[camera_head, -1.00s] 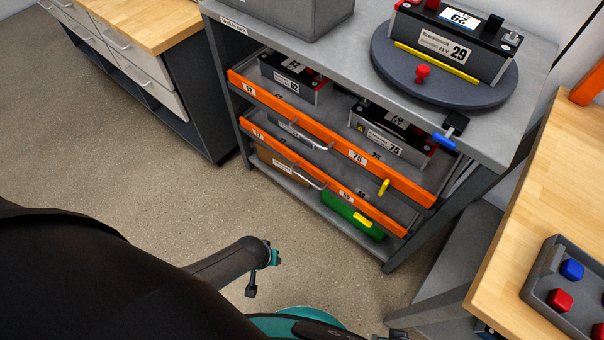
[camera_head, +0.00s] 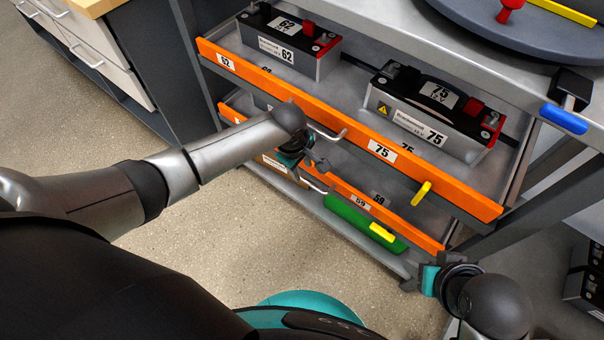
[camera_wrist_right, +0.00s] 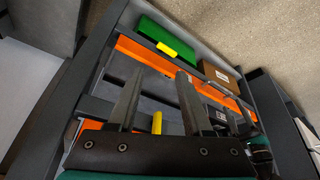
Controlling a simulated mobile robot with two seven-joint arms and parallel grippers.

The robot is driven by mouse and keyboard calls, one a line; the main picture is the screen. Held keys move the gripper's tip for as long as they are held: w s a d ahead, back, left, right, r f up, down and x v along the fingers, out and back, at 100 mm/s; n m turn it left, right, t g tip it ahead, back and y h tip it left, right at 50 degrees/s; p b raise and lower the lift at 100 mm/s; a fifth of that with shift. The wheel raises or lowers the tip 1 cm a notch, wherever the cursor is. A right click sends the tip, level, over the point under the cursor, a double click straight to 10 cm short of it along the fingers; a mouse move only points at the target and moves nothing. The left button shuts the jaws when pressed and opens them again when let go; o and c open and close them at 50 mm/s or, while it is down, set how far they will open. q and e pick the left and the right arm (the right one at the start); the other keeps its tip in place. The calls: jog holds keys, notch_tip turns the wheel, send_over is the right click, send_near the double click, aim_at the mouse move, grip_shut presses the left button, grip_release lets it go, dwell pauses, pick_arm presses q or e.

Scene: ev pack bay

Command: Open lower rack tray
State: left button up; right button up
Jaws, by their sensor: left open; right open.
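The lower rack tray (camera_head: 345,190) has an orange front with a 59 label and a metal bar handle (camera_head: 316,186). It sits below the upper tray's orange front (camera_head: 300,112). My left gripper (camera_head: 314,164) is open in front of the rack, close to the lower handle; contact cannot be told. It hides part of the lower front. My right gripper (camera_head: 412,283) is low at the rack's right front corner. In the right wrist view its open fingers (camera_wrist_right: 158,102) have nothing between them, and the lower tray's orange front (camera_wrist_right: 145,55) lies beyond them.
A green case (camera_head: 350,218) and a brown box (camera_wrist_right: 221,77) lie on the bottom shelf. A blue-handled part (camera_head: 563,119) juts from the rack top.

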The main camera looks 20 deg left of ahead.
pick_arm(q)
jog(key=b, duration=0.4)
send_over(305, 180)
jog(key=shift+s+f, duration=0.2)
jog(key=shift+f, duration=0.95)
jog(key=shift+s+f, duration=0.2)
jog(key=shift+f, duration=0.9)
jog(key=shift+w+f+b, duration=0.15)
jog(key=shift+f+b, duration=0.4)
jog(key=shift+f, duration=0.3)
jog(key=shift+w+f+b, duration=0.1)
jog(key=shift+f+b, duration=0.3)
jog(key=shift+f, duration=0.15)
pick_arm(e)
jog(key=w+a+r+t+y, duration=0.2)
jog(key=w+a+t+y, duration=0.3)
jog(key=a+t, duration=0.4)
jog(key=shift+w+a+r+t, duration=0.15)
jog(key=shift+w+a+t, duration=0.2)
jog(key=shift+a, duration=0.35)
pick_arm(q)
grip_shut()
